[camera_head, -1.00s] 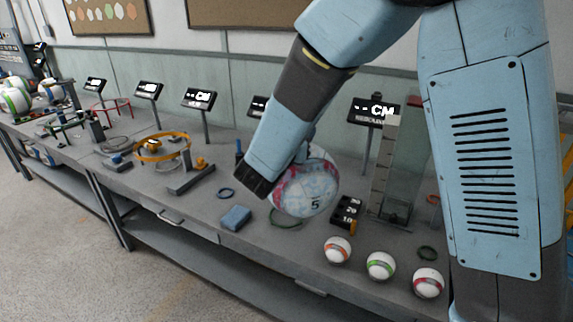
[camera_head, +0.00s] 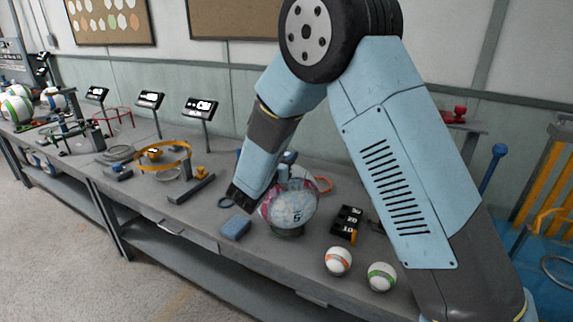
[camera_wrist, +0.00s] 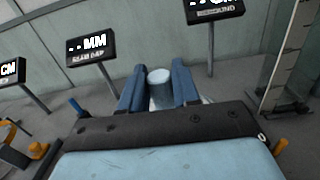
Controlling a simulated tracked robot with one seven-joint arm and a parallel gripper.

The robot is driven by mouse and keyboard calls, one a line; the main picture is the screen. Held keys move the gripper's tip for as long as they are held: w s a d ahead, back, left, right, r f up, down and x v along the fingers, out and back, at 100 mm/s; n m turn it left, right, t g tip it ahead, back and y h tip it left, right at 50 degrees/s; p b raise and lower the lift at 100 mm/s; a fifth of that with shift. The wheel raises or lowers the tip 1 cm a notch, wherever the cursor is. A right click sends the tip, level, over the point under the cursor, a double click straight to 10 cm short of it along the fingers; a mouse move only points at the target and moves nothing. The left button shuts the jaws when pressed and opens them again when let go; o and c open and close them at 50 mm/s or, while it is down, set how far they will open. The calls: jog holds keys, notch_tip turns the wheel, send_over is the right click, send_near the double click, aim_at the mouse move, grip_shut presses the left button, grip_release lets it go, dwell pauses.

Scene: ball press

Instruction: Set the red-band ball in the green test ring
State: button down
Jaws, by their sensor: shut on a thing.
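A large white and pale-blue ball (camera_head: 290,208) with pink-red areas and a dark 5 is over a dark green ring (camera_head: 288,234) on the bench; I cannot tell whether it rests in it. My gripper (camera_head: 286,170) is above the ball, partly hidden by my arm. In the wrist view, my gripper's two blue fingers (camera_wrist: 159,84) are shut on a pale cylindrical knob (camera_wrist: 160,90), apparently on top of the ball. A whitish bit of the ball (camera_wrist: 206,99) shows beside the right finger.
A small orange-band ball (camera_head: 338,261) and a green-band ball (camera_head: 381,277) are at the bench's front right. A black numbered block (camera_head: 346,222) stands right of the large ball, a blue block (camera_head: 236,228) left. An orange ring stand (camera_head: 163,157) is farther left.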

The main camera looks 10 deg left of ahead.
jog(key=shift+f, duration=1.35)
jog(key=c, duration=0.8)
grip_release()
jog(key=shift+s+a, duration=0.1)
jog(key=shift+s, duration=0.25)
jog(key=v, duration=1.1)
jog(key=shift+s, duration=0.2)
